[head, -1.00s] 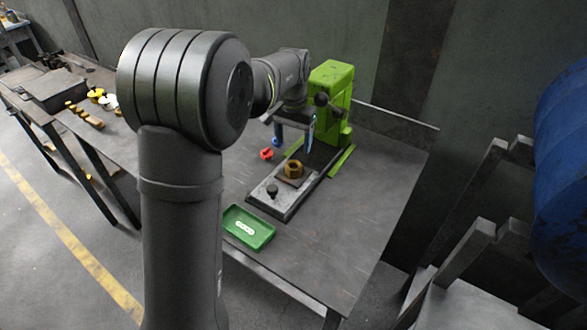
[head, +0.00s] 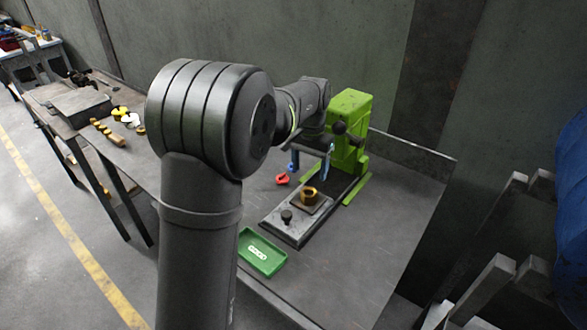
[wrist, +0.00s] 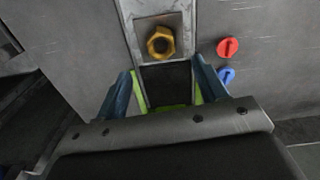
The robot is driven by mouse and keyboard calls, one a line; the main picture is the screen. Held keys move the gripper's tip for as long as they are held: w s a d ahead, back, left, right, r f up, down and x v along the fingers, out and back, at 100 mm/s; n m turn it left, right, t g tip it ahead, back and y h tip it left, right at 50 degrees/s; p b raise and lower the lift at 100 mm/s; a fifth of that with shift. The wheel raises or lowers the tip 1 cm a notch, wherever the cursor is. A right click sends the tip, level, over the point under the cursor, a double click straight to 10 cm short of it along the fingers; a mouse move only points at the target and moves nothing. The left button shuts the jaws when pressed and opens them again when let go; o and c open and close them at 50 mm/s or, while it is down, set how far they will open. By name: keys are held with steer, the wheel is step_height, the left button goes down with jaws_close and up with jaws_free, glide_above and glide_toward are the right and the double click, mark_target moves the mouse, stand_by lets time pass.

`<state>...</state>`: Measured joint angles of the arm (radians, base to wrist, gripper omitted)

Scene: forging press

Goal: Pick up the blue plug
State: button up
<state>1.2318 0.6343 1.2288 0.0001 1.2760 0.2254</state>
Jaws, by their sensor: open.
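The blue plug (wrist: 226,76) lies on the bench in the wrist view, just right of the right finger and partly hidden by it. A red plug (wrist: 228,47) with a slot lies just beyond it. My gripper (wrist: 162,68) is open and empty, its two blue fingers wide apart over the press base. In the head view my gripper (head: 310,170) hangs above the bench in front of the green press.
A brass nut (wrist: 161,43) sits on the grey press base (head: 290,226). The green press (head: 347,120) stands behind it. A green tray (head: 262,252) lies near the bench's front edge. The bench right of the press is clear.

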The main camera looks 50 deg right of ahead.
steer(key=shift+c, duration=0.2)
steer(key=w+d+r+n+t+h, duration=0.2)
steer(key=w+d+n+h, duration=0.25)
steer(key=w, duration=0.55)
steer(key=shift+y, duration=0.35)
steer(key=x, duration=1)
steer(key=shift+w+d, duration=0.35)
steer(key=shift+d+x, duration=0.1)
steer(key=shift+x, duration=1.5)
steer(key=shift+d+x, duration=0.15)
steer(key=shift+x, duration=1.5)
steer(key=shift+w+r, duration=0.15)
steer(key=shift+w, duration=0.05)
steer(key=c, duration=0.7)
